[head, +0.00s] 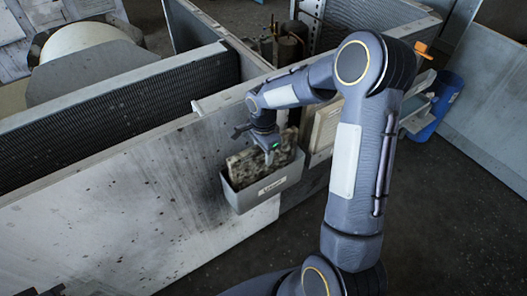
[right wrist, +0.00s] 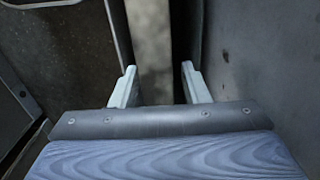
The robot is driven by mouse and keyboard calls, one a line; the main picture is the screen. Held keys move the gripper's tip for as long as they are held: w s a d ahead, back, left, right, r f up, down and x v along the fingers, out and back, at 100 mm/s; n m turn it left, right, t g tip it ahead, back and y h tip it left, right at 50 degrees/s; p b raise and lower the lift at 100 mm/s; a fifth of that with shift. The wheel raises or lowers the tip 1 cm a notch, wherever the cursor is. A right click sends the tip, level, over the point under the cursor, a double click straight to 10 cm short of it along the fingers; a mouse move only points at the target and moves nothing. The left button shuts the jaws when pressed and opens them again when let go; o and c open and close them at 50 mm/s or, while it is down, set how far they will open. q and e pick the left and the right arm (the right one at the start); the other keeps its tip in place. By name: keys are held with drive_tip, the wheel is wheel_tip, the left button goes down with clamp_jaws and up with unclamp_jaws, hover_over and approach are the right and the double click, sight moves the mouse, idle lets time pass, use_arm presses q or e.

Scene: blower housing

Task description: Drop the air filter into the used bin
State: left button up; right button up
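The dirty, mottled air filter (head: 246,166) stands in the grey used bin (head: 268,191), with its upper part above the rim. My right gripper (head: 264,146) is just above the filter's top edge. In the right wrist view its fingers (right wrist: 158,72) are apart on either side of the filter's edge (right wrist: 152,45), with a gap at the right finger. The filter's lower part is hidden in the bin. Dark parts at the lower left corner of the head view may be my left gripper; its fingers are unclear.
A pale, clean-looking filter (head: 325,125) stands in a holder right of the used bin. A blue bin (head: 437,102) is on the floor farther right. The housing's metal wall (head: 120,215) and black finned panel (head: 110,115) are on the left. Dark floor is clear at lower right.

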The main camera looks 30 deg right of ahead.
wheel_tip(320, 180, up, 12)
drive_tip(key=shift+r+p, duration=0.1)
drive_tip(key=shift+p, duration=0.85)
drive_tip(key=shift+s+r, duration=0.15)
drive_tip(key=shift+r, duration=0.5)
drive_tip(key=s+a+r+n+t+y, duration=0.2)
drive_tip(key=s+r+n, duration=0.45)
drive_tip(key=s, duration=0.45)
drive_tip(key=s+a+f+n+t+y, duration=0.1)
drive_tip(key=s+a+f+n+t, duration=0.1)
drive_tip(key=s+a+n, duration=0.3)
drive_tip(key=s+n+t, duration=0.1)
drive_tip(key=s+n, duration=0.3)
drive_tip(key=s, duration=0.3)
drive_tip(key=shift+s+t+y, duration=0.15)
drive_tip(key=shift+t+y, duration=0.15)
drive_tip(key=shift+y, duration=0.1)
